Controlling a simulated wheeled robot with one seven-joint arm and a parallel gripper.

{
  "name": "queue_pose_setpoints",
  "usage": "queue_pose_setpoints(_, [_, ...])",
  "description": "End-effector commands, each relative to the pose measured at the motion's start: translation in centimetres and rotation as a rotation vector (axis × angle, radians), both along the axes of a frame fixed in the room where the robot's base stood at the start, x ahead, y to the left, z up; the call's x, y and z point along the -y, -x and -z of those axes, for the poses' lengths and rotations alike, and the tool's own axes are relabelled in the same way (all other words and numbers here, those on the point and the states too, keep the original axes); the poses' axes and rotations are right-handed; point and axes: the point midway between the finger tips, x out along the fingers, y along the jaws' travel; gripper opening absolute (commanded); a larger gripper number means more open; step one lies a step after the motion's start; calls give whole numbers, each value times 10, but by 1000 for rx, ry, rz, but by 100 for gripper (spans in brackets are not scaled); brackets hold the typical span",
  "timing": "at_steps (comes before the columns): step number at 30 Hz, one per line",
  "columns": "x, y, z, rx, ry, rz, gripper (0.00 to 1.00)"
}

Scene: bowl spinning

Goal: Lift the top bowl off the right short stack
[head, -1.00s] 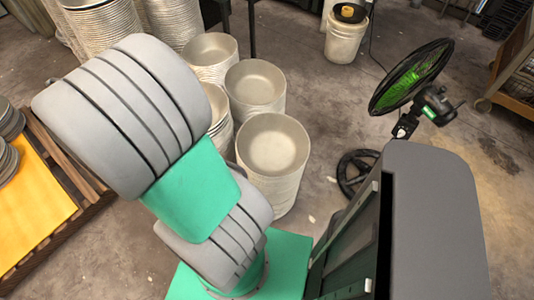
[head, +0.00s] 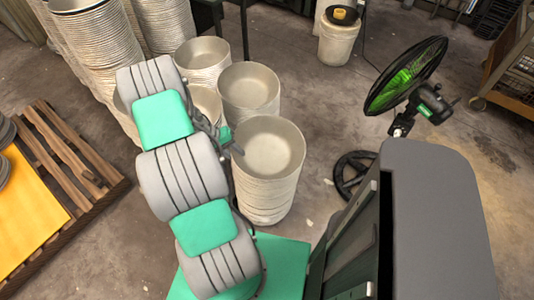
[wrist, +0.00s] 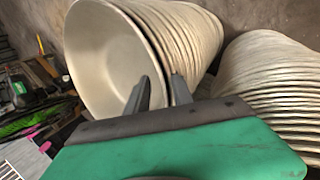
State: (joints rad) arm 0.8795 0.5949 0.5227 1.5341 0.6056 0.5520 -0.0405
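The right short stack of cream bowls (head: 265,200) stands on the floor in front of the other stacks, its top bowl (head: 272,150) facing up. My gripper (head: 236,147) is at the left rim of this stack. In the wrist view the top bowl (wrist: 98,55) shows its inside, with the stack's ridged side to its right. My gripper's two fingers (wrist: 160,82) stand apart, one over the bowl's inside and one by the outer side, with the rim between them. Whether either finger touches the rim cannot be told.
Other bowl stacks (head: 250,105) stand close behind and to the left, with tall stacks (head: 95,40) at the back. A fan (head: 405,80) and a white bucket (head: 338,45) are to the right. A wooden pallet (head: 65,150) lies at left.

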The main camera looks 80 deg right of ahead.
Motion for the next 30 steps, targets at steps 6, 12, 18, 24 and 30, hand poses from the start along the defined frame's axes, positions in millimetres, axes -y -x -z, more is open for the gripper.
queue_pose_setpoints(6, [4,8,16,1,0,-1,28])
queue_pose_setpoints(12, [4,8,16,1,-1,-1,23])
queue_pose_setpoints(18, [4,8,16,1,0,-1,7])
queue_pose_setpoints(24, [4,8,16,1,-1,-1,0])
queue_pose_setpoints(30, [4,8,16,1,-1,-1,0])
